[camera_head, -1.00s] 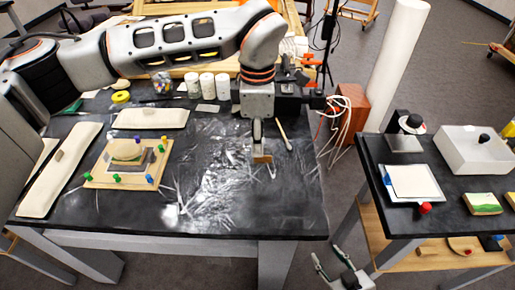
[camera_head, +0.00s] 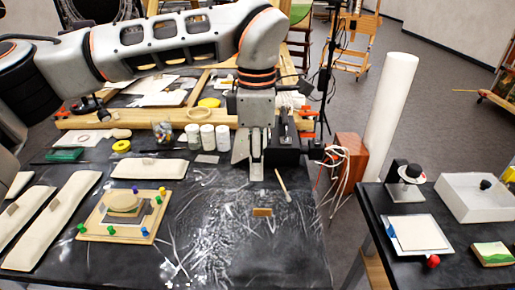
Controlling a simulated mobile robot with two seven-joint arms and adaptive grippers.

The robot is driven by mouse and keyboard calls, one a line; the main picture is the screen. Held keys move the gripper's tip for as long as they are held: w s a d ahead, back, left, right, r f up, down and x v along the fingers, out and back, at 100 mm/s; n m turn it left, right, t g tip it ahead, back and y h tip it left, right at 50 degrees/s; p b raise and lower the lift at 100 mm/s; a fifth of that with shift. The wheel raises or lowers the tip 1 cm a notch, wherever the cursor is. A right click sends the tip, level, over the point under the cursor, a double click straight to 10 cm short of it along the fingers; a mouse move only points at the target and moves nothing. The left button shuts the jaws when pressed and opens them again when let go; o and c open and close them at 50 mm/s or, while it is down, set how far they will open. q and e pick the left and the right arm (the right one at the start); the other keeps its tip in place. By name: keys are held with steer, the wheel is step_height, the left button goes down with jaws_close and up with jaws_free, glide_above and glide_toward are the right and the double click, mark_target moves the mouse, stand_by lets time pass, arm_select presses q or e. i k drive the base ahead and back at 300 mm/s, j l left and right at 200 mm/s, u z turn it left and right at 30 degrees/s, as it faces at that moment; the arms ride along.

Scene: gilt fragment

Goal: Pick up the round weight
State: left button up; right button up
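I cannot tell for sure which thing is the round weight. A round tan disc (camera_head: 124,202) sits on the grey-edged piece in the middle of a pinned wooden board (camera_head: 85,229), on the left of the black table. On the right table, a round white-rimmed piece with a dark knob (camera_head: 412,173) sits on a stand. My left gripper (camera_head: 256,177) points down over the back middle of the black table, far right of the board. Its fingers look close together; I see nothing clearly held between them. My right gripper is out of view.
A small brown block (camera_head: 262,212) and a brush (camera_head: 282,185) lie near my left gripper. White jars (camera_head: 207,135) and a black box (camera_head: 284,151) stand behind. Long pale cushions (camera_head: 150,169) lie left. The black table's front middle (camera_head: 215,255) is clear of large objects.

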mark_target(124, 202)
steer(key=k, duration=1)
